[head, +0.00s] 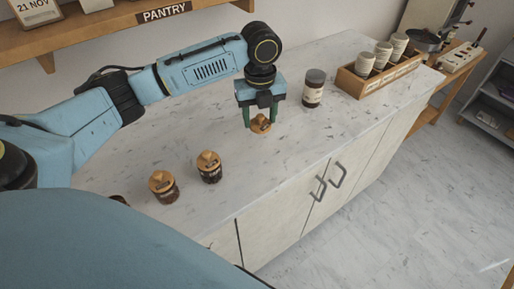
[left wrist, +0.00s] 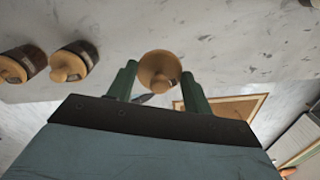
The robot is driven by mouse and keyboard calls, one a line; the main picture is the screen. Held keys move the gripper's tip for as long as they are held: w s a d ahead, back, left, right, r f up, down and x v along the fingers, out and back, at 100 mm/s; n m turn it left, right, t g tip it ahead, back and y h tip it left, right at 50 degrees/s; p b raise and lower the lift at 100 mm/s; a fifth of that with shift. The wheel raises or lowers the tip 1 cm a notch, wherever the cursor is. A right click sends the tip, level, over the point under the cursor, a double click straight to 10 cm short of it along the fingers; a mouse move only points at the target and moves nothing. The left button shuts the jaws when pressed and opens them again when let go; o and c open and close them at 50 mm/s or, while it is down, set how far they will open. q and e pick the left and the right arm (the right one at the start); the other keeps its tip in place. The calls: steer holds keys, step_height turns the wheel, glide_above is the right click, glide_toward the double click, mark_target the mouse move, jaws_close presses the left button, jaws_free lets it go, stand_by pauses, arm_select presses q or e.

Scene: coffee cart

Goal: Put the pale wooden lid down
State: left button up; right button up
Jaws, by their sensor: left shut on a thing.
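The pale wooden lid (head: 260,125) has a round knob and hangs at the fingertips of my left gripper (head: 261,114), above the marble counter. My left gripper is shut on it and points down. In the left wrist view the lid (left wrist: 158,66) sits between the two green fingers of the gripper (left wrist: 159,72). I cannot tell whether the lid touches the counter. A dark jar (head: 313,90) with a pale label and no wooden lid stands to the right of the gripper. My right gripper is not in view.
Two dark jars with wooden lids, one left (head: 162,188) and one right (head: 209,169), stand nearer the front left. A wooden crate (head: 378,83) with several pale cups stands at the right. A pantry shelf (head: 120,21) runs along the back. Counter around the lid is clear.

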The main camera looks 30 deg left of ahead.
mark_target(257, 149)
arm_select(q)
steer(key=m, duration=0.1)
steer(key=a+m, duration=0.1)
steer(key=shift+w+f+m, duration=0.1)
steer(key=shift+f+m, duration=0.05)
steer(key=shift+m, duration=0.15)
steer(key=shift+f, duration=0.25)
step_height(257, 149, down, 10)
steer(key=shift+r, duration=0.2)
steer(key=shift+f, duration=0.1)
steer(key=o, duration=0.9)
steer(key=shift+o, duration=0.2)
step_height(257, 149, up, 12)
steer(key=shift+r, duration=0.15)
